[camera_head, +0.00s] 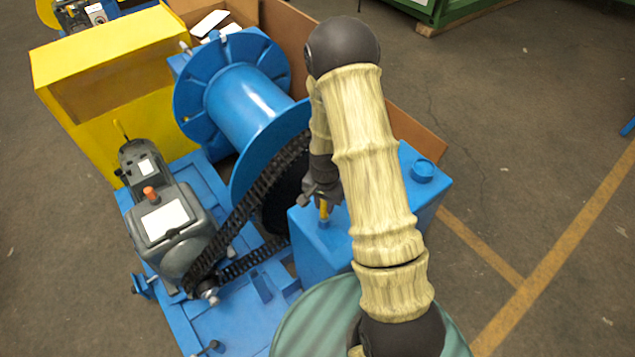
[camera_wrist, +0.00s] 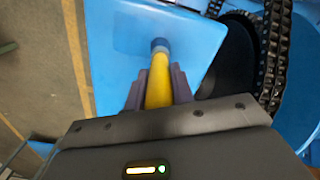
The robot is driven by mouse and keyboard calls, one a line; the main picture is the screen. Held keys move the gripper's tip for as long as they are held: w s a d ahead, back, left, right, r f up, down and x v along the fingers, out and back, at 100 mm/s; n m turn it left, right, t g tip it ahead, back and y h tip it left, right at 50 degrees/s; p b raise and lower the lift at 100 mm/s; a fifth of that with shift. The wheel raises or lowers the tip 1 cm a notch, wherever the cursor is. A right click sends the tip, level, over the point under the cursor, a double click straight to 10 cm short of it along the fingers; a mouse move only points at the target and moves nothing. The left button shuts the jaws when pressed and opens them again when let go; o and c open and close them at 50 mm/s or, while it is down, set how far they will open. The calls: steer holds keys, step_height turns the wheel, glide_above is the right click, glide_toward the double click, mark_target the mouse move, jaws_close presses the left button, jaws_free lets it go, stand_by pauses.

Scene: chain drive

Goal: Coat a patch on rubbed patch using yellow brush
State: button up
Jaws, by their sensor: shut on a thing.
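The yellow brush (camera_wrist: 158,88) is held between the two dark fingers of my gripper (camera_wrist: 157,76), which is shut on its handle. Its grey-blue end points at the top face of a blue box (camera_wrist: 205,32). I cannot tell whether the tip touches the face. A slightly darker, dull area (camera_wrist: 130,32) on that face, around and left of the brush tip, looks like the rubbed patch. In the head view, my gripper (camera_head: 322,192) is over the blue box (camera_head: 316,250), and a short yellow piece of the brush (camera_head: 323,210) shows below it. My arm hides part of the box top.
A black chain (camera_head: 245,213) and a blue drum (camera_head: 245,95) stand close to the left of the box. A grey motor (camera_head: 170,222) is farther left. A green barrel (camera_head: 315,320) is in front. A brown panel (camera_head: 415,132) stands behind. Open floor lies right.

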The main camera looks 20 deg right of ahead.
steer(key=shift+w+a+r+p, duration=0.2)
steer(key=shift+w+r+p, duration=0.35)
steer(key=shift+w+r, duration=0.3)
steer(key=r+p, duration=0.1)
steer(key=s+r, duration=0.1)
steer(key=shift+s+r+p, duration=0.1)
steer(key=shift+r+p, duration=0.2)
steer(key=shift+p, duration=0.05)
steer(key=shift+r+p, duration=1.35)
steer(key=shift+r, duration=0.5)
steer(key=shift+w, duration=0.2)
